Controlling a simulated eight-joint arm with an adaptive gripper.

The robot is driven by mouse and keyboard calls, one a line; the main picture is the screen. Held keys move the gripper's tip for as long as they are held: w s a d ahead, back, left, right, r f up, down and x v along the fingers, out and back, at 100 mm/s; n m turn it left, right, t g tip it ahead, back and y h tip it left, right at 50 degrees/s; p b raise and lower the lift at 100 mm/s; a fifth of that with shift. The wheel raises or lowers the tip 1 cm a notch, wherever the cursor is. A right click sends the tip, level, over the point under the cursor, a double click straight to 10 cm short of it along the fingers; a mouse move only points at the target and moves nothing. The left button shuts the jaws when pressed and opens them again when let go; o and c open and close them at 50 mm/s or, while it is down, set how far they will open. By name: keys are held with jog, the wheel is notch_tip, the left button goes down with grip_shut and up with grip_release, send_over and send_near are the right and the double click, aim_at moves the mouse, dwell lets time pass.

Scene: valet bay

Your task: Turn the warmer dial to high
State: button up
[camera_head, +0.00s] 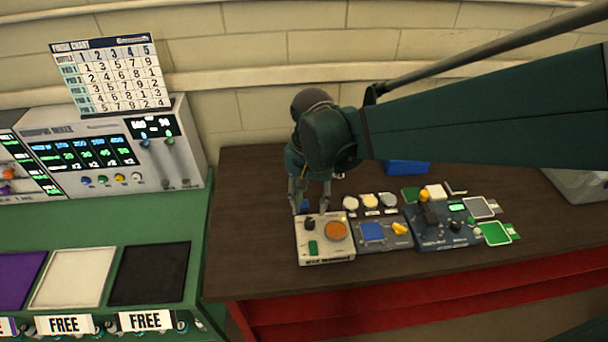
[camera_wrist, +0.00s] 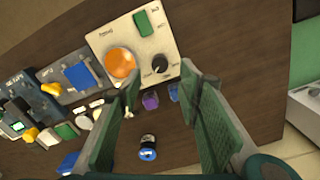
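The warmer appears to be the cream box (camera_head: 340,254) at the front of the dark table, though its label is too blurred to read surely. It carries an orange disc (camera_head: 336,231), a green switch (camera_head: 313,248) and a black dial (camera_head: 309,224). In the wrist view the dial (camera_wrist: 160,63) sits beside the orange disc (camera_wrist: 121,62); its setting is too small to read. My gripper (camera_head: 311,207) points down at the box's back edge, near the dial.
Small purple (camera_wrist: 151,101) and blue (camera_wrist: 173,92) items and a blue-ended cylinder (camera_wrist: 148,148) lie behind the box. A blue-pad device (camera_head: 371,232) and a dark machine (camera_head: 430,218) stand to its right. A green counter (camera_head: 207,235) adjoins at left.

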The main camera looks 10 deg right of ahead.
aim_at(310, 221)
jog(key=shift+r, duration=2.4)
jog(key=shift+w+p, duration=0.1)
jog(key=shift+p, duration=0.35)
jog(key=shift+m, duration=0.6)
notch_tip(310, 221, down, 4)
jog(key=p, duration=0.9)
jog(key=shift+f, duration=0.1)
jog(key=shift+f, duration=0.15)
jog(key=shift+f, duration=3.75)
